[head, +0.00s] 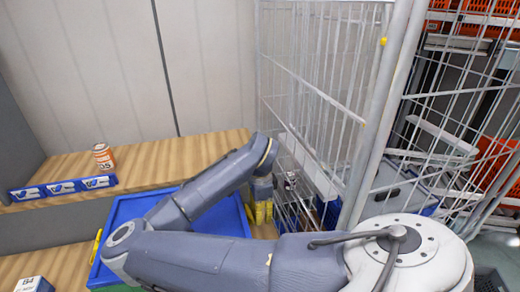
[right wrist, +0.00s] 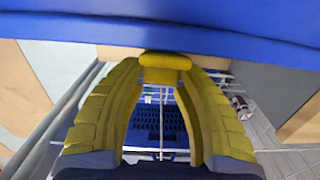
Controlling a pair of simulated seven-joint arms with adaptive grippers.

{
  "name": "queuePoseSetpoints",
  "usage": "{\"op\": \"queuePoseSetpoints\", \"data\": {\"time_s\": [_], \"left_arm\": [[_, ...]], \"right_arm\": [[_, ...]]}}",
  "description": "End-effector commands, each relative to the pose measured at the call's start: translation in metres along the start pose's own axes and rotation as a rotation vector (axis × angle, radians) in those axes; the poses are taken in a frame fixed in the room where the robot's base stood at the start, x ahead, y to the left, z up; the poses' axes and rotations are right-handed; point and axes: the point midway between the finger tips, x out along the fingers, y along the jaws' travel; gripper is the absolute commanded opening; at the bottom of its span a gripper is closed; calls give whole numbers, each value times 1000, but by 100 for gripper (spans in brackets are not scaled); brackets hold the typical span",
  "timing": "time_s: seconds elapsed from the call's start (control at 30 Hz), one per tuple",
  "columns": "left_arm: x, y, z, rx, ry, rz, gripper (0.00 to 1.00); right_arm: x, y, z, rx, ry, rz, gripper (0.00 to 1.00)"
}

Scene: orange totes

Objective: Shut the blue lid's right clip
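The blue lid (head: 222,212) lies beneath my right arm, which hides part of it. In the right wrist view its blue edge (right wrist: 160,25) spans the top. A yellow clip (head: 96,246) shows on its left side. The right clip (right wrist: 166,61) is a yellow bar just below the blue edge, hidden in the head view. My right gripper (head: 262,212) points down beside the lid's right edge. In the right wrist view its yellow fingers (right wrist: 163,68) are apart, with tips on either side of the clip; I cannot tell if they touch it. My left gripper is out of view.
A wire cage (head: 325,75) stands close to the right of my right gripper. An orange-labelled can (head: 104,157) and blue-and-white boxes (head: 62,187) sit on the wooden shelf at left. A white box (head: 34,284) is at the bottom left. Orange totes (head: 497,150) stand at far right.

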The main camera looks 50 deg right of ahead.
Motion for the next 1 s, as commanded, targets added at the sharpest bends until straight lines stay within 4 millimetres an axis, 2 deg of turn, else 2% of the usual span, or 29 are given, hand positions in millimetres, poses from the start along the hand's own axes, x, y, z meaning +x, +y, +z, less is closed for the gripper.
{"op": "queuePoseSetpoints", "data": {"time_s": [0.03, 0.17, 0.47, 1.0], "left_arm": [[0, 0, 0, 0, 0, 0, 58], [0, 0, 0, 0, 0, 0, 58], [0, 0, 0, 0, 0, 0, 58], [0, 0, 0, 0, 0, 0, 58]], "right_arm": [[0, 0, 0, 0, 0, 0, 18], [0, 0, 0, 0, 0, 1, 4], [1, 0, 0, 4, -35, 1, 4], [12, 0, 8, 6, -324, 2, 4]]}}
